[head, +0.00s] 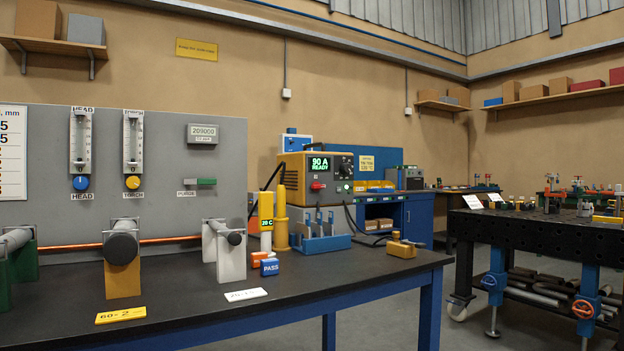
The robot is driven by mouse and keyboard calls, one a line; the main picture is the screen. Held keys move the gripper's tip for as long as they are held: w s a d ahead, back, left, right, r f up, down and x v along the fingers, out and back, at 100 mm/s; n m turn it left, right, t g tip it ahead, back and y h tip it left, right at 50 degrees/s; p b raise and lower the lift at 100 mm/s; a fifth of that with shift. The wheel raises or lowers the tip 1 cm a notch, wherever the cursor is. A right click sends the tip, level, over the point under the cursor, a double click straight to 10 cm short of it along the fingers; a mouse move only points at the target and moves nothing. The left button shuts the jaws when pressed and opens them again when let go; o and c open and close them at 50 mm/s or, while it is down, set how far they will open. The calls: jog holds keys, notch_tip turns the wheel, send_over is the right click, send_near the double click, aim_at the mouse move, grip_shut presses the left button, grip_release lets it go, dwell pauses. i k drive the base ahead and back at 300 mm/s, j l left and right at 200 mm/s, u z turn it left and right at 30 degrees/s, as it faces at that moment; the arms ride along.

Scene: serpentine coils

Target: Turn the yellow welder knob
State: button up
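Separately, a yellow knob (132,183) marked "TORCH" sits under a flow gauge on the grey panel. A blue knob (81,183) marked "HEAD" is to its left. My gripper is not in view.
A black perforated table (550,230) stands at right. Open floor (405,315) lies between them.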

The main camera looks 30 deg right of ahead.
aim_at(345, 168)
jog(key=i+l, duration=0.1)
jog(key=l, duration=0.35)
jog(key=i+l, duration=0.1)
jog(key=l, duration=0.35)
jog(key=i+l, duration=0.1)
jog(key=l, duration=0.4)
